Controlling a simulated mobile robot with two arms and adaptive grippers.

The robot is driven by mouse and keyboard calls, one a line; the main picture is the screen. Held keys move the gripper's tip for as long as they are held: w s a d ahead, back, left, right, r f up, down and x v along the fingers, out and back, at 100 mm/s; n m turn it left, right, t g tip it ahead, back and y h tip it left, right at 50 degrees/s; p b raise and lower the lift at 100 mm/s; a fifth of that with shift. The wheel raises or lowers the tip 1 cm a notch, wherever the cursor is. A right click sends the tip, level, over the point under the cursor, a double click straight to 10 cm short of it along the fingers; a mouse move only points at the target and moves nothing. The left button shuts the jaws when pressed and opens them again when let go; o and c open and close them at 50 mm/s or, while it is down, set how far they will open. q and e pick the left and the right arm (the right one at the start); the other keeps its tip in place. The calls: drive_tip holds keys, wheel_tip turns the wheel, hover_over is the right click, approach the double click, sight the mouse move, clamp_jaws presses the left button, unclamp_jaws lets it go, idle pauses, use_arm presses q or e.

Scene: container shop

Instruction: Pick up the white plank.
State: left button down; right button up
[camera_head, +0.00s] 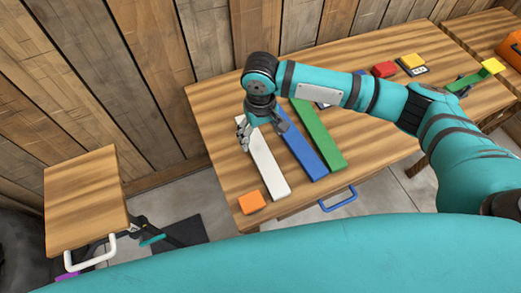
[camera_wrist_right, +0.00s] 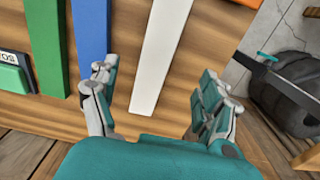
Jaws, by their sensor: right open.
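The white plank (camera_head: 264,167) lies flat on the wooden table in the head view, at the left of a row of planks. My right gripper (camera_head: 262,134) is above its far end and hides part of that end. In the right wrist view, the white plank (camera_wrist_right: 158,55) runs down between the two fingers. My right gripper (camera_wrist_right: 165,110) is open and nothing is held in it; the plank's near end lies between the fingertips in that picture. I cannot tell the exact height above the plank. My left gripper is not in view.
A blue plank (camera_head: 302,150) and a green plank (camera_head: 319,136) lie to the right on the table (camera_head: 222,107). An orange block (camera_head: 251,203) is near the front left corner. A wooden wall stands behind.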

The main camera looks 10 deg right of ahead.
sight(260, 152)
wheel_tip(260, 152, down, 3)
drive_tip(key=shift+w+f, duration=0.15)
wheel_tip(260, 152, down, 3)
drive_tip(key=shift+w+r+p, duration=0.1)
drive_tip(key=shift+p, duration=0.45)
wheel_tip(260, 152, down, 4)
drive_tip(key=shift+w+d+r+p, duration=0.1)
drive_tip(key=shift+w+r+p, duration=0.05)
drive_tip(key=shift+r+p, duration=0.15)
drive_tip(key=shift+f, duration=0.2)
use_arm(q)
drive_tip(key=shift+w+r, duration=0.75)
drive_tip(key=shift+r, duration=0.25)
